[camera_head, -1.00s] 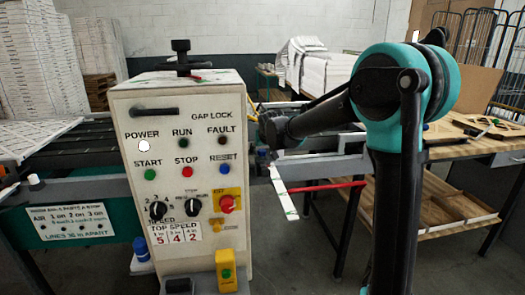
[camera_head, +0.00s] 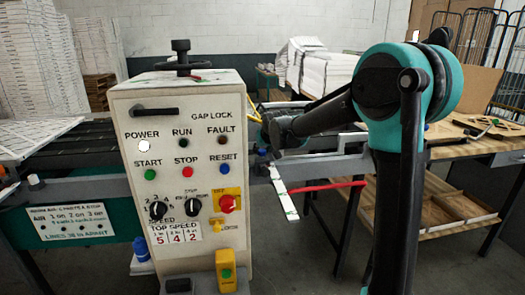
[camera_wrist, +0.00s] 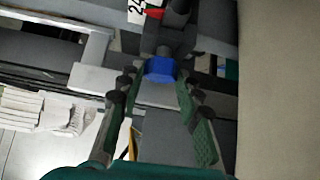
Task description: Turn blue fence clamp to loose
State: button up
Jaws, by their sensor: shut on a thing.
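The blue fence clamp (camera_wrist: 160,69) shows in the wrist view as a small blue knob, at the far end of the space between my fingers. My gripper (camera_wrist: 158,76) has one green-padded finger on each side of the clamp and is shut on it at the fingertips. Beyond it are a dark bracket, a red pointer (camera_wrist: 154,13) and a white scale with black digits (camera_wrist: 137,10).
The pale control box (camera_head: 188,185) with buttons and dials stands close to the left of my arm. A red bar (camera_head: 325,186) and a white strip (camera_head: 284,194) lie right of it. A wooden workbench (camera_head: 470,147) stands at right, with stacked white sheets (camera_head: 325,72) behind.

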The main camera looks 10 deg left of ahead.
jog(key=n+y, duration=0.1)
jog(key=n+g, duration=0.1)
jog(key=n+y, duration=0.1)
jog(key=shift+w+d+n+y, duration=0.2)
jog(key=shift+d+n+y, duration=0.1)
jog(key=shift+n, duration=0.1)
jog(key=n+g+y, duration=0.2)
jog(key=n, duration=0.1)
jog(key=shift+w+n+g, duration=0.15)
jog(key=shift+n+g, duration=0.15)
jog(key=shift+n, duration=0.1)
jog(key=n+g+y, duration=0.1)
jog(key=n+g, duration=0.2)
jog(key=n, duration=0.1)
jog(key=shift+w+d, duration=0.1)
jog(key=shift+w, duration=0.05)
jog(key=shift+w+n+g, duration=0.1)
jog(key=shift+n+g, duration=1.3)
jog(key=shift+n, duration=0.5)
jog(key=o, duration=1.2)
jog(key=shift+c, duration=0.2)
jog(key=shift+d+r, duration=0.1)
